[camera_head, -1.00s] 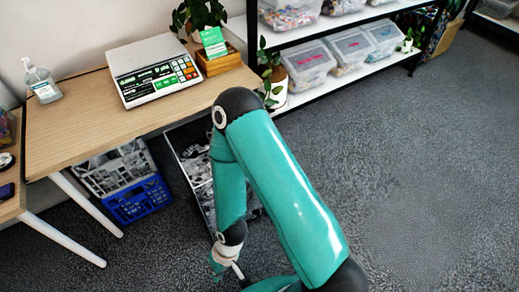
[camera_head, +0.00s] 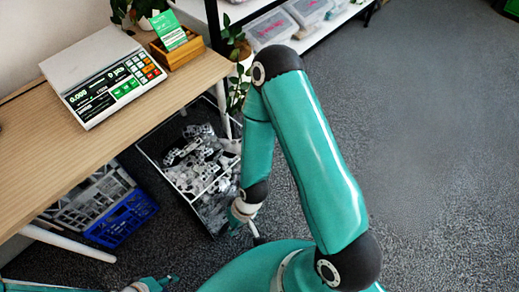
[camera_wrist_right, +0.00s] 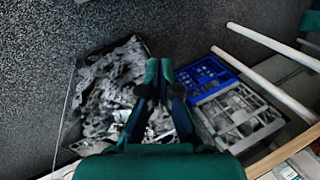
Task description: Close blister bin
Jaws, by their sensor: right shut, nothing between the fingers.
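The blister bin is a dark, thin-rimmed bin (camera_head: 172,188) on the floor beside the table in the head view. It is open at the top and full of grey and white blister packs (camera_head: 200,162). My right gripper (camera_head: 259,240) points down just right of the bin, partly hidden by its own wrist. In the right wrist view the shut, empty fingers (camera_wrist_right: 157,75) appear in front of the bin's contents (camera_wrist_right: 112,85). I cannot tell whether they touch the bin. My left gripper (camera_head: 172,279) shows only partly at the bottom left; its jaw state is unclear.
A wooden table (camera_head: 60,150) with a scale (camera_head: 103,75) stands at the left. Blue (camera_head: 122,220) and grey (camera_head: 88,200) crates sit under it. A shelf with clear boxes (camera_head: 272,28) and a plant (camera_head: 237,50) are behind. Floor at the right is clear.

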